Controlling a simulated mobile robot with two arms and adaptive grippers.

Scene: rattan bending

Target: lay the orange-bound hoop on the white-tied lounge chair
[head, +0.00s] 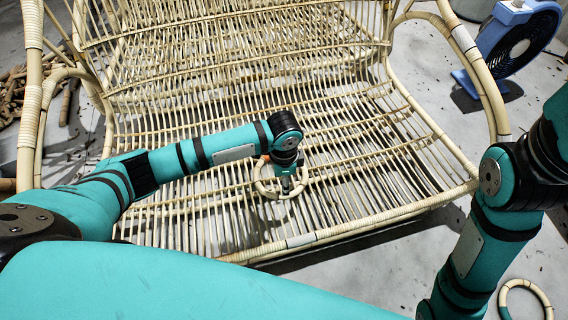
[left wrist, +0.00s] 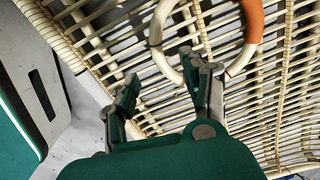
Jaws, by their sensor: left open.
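The white-tied lounge chair (head: 300,240) is a wide pale rattan seat with a slatted bottom and white ties on its front rail. The orange-bound hoop (head: 260,187) is a small pale ring at the front middle of the seat slats. Its orange binding (left wrist: 253,20) shows clearly in the left wrist view. My left gripper (head: 287,183) points down at the hoop, its fingers open. In the left wrist view, the ring passes by the right finger of my left gripper (left wrist: 160,70); contact is unclear. My right gripper is out of view.
Another pale hoop (head: 545,299) with a green binding lies on the floor at bottom right. A blue fan (head: 515,42) stands at the upper right. A pile of sticks (head: 12,95) lies at the left. Chair arms rise on both sides.

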